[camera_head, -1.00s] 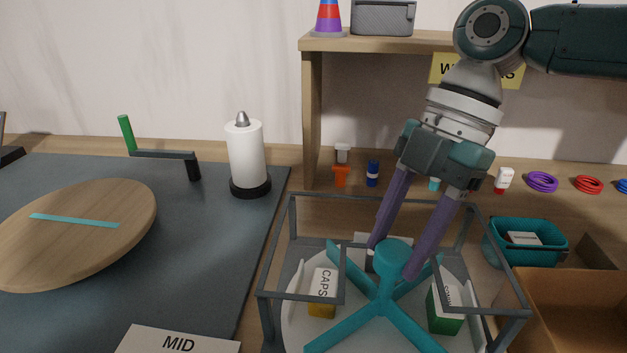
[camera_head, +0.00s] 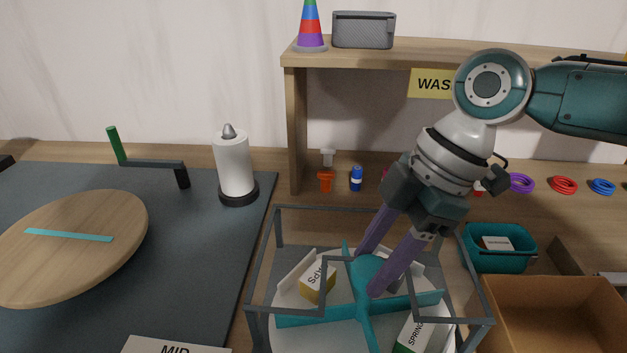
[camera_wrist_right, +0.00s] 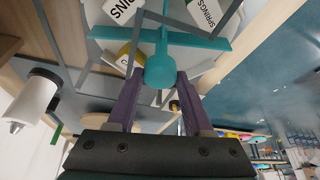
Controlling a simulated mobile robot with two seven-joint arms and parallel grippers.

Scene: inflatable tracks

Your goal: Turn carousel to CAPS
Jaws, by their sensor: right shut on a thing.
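The carousel is a round white tray (camera_head: 287,330) with a teal cross divider and a teal centre hub (camera_head: 366,270). It sits inside a grey open frame (camera_head: 262,262). A yellow-based box marked CAPS (camera_head: 318,280) is in a back-left compartment. A green-based box marked SPRINGS (camera_head: 415,334) is at the front right. My right gripper (camera_head: 371,268) points down, its purple fingers shut on the hub; the wrist view also shows the hub (camera_wrist_right: 160,70) between the fingers. That view also shows a box marked PINS (camera_wrist_right: 122,12). My left gripper is not in view.
A cardboard box (camera_head: 550,315) and a teal bin (camera_head: 498,250) stand right of the frame. A shelf (camera_head: 296,130) rises behind. At left are a white roll on a stand (camera_head: 233,165), a crank handle (camera_head: 150,163), a tilted wooden disc (camera_head: 75,250) and a MID card (camera_head: 175,346).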

